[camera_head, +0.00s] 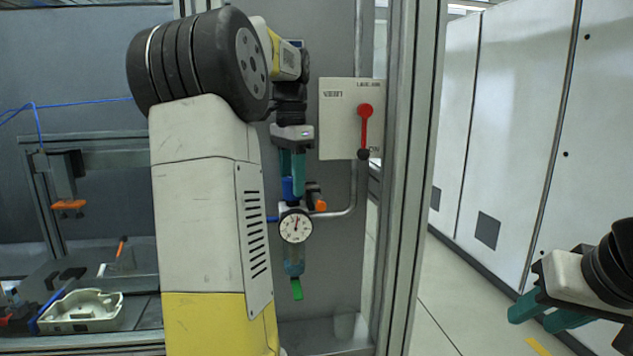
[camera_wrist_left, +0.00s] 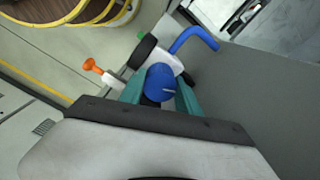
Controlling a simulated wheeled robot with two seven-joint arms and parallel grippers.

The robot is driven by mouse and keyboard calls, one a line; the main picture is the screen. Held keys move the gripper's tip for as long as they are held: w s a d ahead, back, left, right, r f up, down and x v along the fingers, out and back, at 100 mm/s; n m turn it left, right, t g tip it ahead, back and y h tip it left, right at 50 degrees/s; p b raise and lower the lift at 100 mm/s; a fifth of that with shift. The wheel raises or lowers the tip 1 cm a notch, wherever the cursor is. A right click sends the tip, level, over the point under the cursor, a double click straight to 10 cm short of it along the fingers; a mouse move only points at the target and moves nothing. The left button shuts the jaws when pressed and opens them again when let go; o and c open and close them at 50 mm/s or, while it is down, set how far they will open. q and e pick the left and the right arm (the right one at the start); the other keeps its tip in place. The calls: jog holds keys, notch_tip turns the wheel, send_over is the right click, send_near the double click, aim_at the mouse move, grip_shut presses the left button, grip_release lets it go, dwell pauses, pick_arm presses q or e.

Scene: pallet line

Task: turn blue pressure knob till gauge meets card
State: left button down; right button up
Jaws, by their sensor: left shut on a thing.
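The blue pressure knob (camera_head: 287,189) sits on top of the regulator, above the round white gauge (camera_head: 296,226) with a dark needle pointing roughly upward. My left gripper (camera_head: 292,178) reaches down from above, its teal fingers closed around the knob. In the left wrist view the blue knob (camera_wrist_left: 160,82) shows between the two fingers. A clear bowl with a green tip (camera_head: 297,289) hangs below the gauge. I cannot make out the card. My right gripper (camera_head: 530,312) is at the lower right, away from the regulator, its teal fingers apart and empty.
A pale panel with a red lever (camera_head: 366,125) is mounted right of the regulator. An orange knob (camera_head: 320,205) sticks out beside the gauge. A metal frame post (camera_head: 411,180) stands further right. A metal casting (camera_head: 80,312) lies on the left bench.

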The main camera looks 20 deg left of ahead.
pick_arm(q)
jog(key=shift+n, duration=1.2)
jog(key=c, duration=0.9)
grip_release()
jog(key=shift+o, duration=0.2)
